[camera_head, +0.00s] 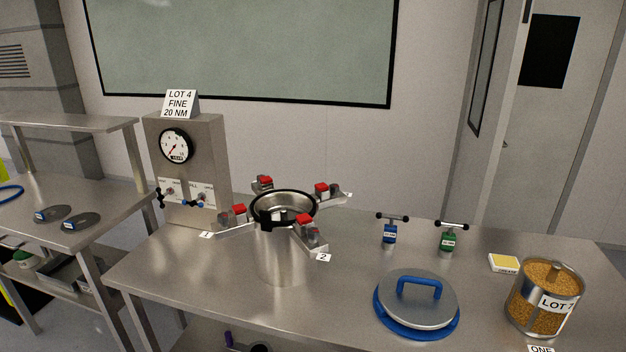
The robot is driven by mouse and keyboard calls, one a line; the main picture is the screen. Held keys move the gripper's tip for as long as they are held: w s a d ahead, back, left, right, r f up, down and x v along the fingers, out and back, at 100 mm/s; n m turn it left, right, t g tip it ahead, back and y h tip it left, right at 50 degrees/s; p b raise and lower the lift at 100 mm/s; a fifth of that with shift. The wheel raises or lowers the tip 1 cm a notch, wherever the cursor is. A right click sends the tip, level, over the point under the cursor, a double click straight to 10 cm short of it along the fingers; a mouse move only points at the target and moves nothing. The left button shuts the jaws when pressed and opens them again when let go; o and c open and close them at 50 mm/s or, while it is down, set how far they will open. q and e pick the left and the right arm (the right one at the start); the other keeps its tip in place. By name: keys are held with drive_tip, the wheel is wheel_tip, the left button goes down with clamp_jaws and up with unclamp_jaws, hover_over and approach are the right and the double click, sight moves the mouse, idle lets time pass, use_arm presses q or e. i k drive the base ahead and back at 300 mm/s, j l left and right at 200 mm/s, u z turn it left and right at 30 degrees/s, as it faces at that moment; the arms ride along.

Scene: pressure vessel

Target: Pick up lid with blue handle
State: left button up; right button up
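The lid (436,311) is a round grey metal disc with a blue arched handle (419,284) on top. It lies flat on a blue ring (384,318) on the steel table, at the front right of centre. The pressure vessel (283,255) is an open steel pot with a black rim, left of the lid. Several clamp arms with red blocks (322,190) stand out around its rim. Neither of my grippers shows in the head view.
A gauge panel (190,130) stands at the back left. Blue (389,234) and green (448,240) T-handled tools stand behind the lid. A grain-filled jar (532,310) and a yellow-white box (504,263) are to its right. The steel table (345,265) is bare between vessel and lid.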

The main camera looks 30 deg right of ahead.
sight(417, 299)
drive_tip(key=l+z, duration=0.1)
drive_tip(key=z, duration=0.3)
drive_tip(key=l+z, duration=0.1)
drive_tip(key=z, duration=0.3)
drive_tip(key=l+z, duration=0.1)
drive_tip(key=z, duration=0.3)
drive_tip(key=l+z, duration=0.1)
drive_tip(key=z, duration=0.3)
